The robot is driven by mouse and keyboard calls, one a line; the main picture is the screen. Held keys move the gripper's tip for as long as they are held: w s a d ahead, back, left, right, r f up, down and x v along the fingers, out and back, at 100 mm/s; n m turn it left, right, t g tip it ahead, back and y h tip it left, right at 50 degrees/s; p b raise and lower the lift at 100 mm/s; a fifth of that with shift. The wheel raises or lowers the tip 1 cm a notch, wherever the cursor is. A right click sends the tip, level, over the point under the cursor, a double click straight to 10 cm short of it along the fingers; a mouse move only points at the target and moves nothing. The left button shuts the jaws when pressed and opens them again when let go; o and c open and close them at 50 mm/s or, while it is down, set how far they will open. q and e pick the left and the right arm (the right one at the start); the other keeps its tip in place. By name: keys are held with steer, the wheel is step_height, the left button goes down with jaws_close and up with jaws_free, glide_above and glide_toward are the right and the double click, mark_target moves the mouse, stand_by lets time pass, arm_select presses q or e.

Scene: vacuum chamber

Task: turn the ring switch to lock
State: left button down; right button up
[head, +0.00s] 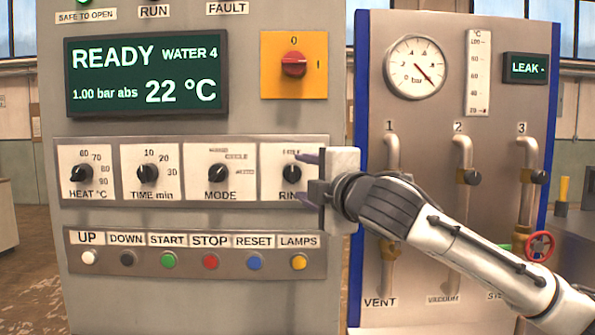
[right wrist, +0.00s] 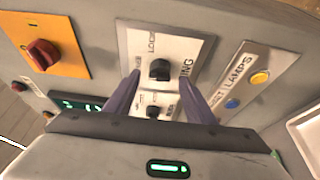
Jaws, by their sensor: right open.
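The ring switch (head: 291,173) is a small black knob on a white plate, at the right end of the row of dials in the head view. Its pointer appears to aim up, towards the "FREE" label; the "LOCK" label is hidden there. In the right wrist view the knob (right wrist: 159,69) shows with "LOCK" (right wrist: 152,42) above it. My right gripper (head: 309,177) is open in front of the panel at the knob's right. In the right wrist view its two dark fingers (right wrist: 160,80) flank the knob with gaps on both sides. My left gripper is not in view.
The mode dial (head: 217,173) is left of the ring switch. A row of push buttons (head: 210,261) lies below, and a red main switch (head: 294,65) above. A pipe panel with a gauge (head: 415,67) and valves (head: 464,177) stands behind my right arm.

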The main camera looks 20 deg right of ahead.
mark_target(295, 174)
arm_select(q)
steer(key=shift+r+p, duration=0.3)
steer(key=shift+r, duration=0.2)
arm_select(e)
steer(key=shift+w+a, duration=0.15)
steer(key=shift+w, duration=1.85)
